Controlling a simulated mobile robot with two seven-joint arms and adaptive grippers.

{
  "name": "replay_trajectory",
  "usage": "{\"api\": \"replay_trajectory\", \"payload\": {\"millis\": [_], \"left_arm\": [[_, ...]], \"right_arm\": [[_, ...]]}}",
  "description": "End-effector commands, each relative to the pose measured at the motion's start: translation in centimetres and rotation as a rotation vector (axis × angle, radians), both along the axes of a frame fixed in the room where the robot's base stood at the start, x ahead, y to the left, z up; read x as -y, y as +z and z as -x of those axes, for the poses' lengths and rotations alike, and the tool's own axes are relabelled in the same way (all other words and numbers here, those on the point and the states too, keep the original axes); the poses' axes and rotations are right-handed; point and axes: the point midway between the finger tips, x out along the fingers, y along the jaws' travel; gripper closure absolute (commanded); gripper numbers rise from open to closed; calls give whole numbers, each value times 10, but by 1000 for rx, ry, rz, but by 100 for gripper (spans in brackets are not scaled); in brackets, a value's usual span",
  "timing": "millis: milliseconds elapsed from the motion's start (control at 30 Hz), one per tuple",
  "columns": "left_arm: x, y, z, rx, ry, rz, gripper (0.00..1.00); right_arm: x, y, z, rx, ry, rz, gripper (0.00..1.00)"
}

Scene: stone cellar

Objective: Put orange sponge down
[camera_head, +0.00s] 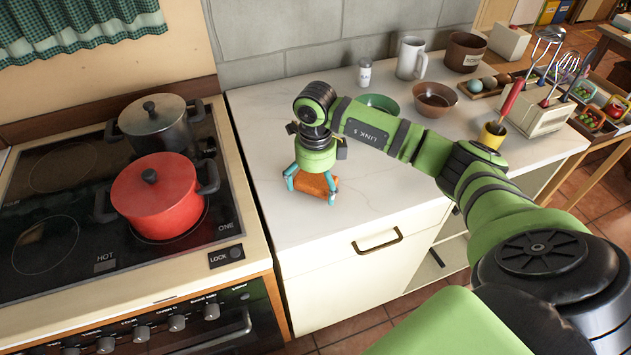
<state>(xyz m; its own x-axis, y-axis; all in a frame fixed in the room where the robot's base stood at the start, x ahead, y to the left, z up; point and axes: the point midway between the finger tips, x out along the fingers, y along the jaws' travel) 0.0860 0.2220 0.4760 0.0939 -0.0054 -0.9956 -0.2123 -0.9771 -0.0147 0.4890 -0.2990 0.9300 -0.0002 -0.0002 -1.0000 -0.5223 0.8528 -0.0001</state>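An orange sponge (315,184) is at the white countertop (345,222), left of its middle and near the stove. My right gripper (312,188) points down over it, with one teal finger on each side of the sponge. It looks shut on the sponge. The sponge is low over the counter; I cannot tell whether it rests on the surface. The gripper body hides the sponge's top. My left gripper is not in view.
The stove at left holds a red pot (157,196) and a dark pot (154,122). Behind my arm stand a green bowl (379,103), a brown bowl (435,98), a white mug (411,58) and a shaker (365,72). The counter's front is clear.

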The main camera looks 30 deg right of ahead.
Motion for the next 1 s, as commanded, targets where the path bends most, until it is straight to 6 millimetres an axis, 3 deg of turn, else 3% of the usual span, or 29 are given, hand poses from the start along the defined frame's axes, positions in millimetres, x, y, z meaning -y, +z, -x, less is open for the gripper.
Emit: {"api": "replay_trajectory", "payload": {"millis": [400,800,1000], "left_arm": [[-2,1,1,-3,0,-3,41],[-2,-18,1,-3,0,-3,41],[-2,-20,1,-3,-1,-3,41]], "right_arm": [[0,10,-1,4,0,0,0],[0,91,-1,6,0,0,0],[0,117,0,1,0,0,0]]}}
